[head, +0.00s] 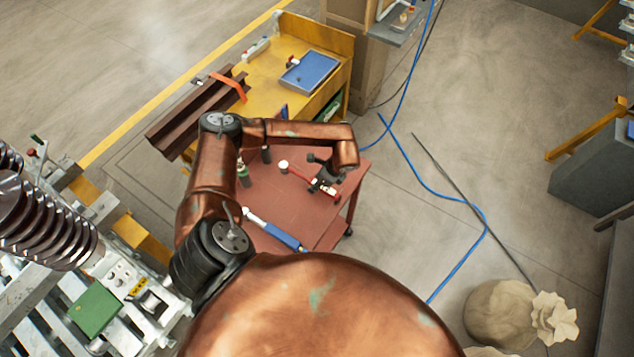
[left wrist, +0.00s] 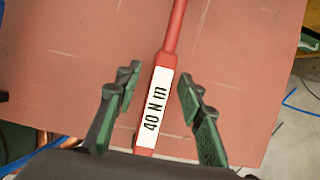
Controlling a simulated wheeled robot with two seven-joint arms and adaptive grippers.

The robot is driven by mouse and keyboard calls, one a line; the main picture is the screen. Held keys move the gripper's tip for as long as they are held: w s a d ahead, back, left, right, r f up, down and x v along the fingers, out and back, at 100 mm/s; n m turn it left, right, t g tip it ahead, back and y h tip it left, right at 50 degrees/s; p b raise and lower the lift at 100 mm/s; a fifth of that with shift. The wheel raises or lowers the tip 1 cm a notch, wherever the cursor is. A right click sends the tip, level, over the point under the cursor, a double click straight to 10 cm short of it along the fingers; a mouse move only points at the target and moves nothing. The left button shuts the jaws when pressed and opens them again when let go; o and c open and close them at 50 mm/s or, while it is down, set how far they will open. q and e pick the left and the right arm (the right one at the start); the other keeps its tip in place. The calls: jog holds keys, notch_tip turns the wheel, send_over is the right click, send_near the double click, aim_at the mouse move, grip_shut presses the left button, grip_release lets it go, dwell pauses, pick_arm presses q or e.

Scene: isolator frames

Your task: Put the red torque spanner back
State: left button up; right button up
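The red torque spanner (head: 298,174) lies on the red-brown table top (head: 268,190), with its round pale head towards the left. In the left wrist view its handle (left wrist: 157,105) carries a white label reading "40 N m". My left gripper (head: 319,184) is above the handle end. In the left wrist view its two dark green fingers (left wrist: 158,82) are spread, one on each side of the labelled handle, with a gap on both sides. The height of the fingers above the handle is hard to tell. My right gripper is not in view.
A blue-handled spanner (head: 275,232) lies nearer me on the same table, with a green bottle (head: 244,176) at its left. Behind stands a yellow bench (head: 268,68) with a blue tray (head: 310,72). Brown steel beams (head: 196,108) lie at left. A blue hose (head: 418,176) crosses the floor.

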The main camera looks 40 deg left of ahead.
pick_arm(q)
jog(key=shift+f, duration=0.35)
jog(key=v, duration=0.8)
jog(key=shift+s+r+b, duration=0.1)
jog(key=shift+s+b, duration=0.3)
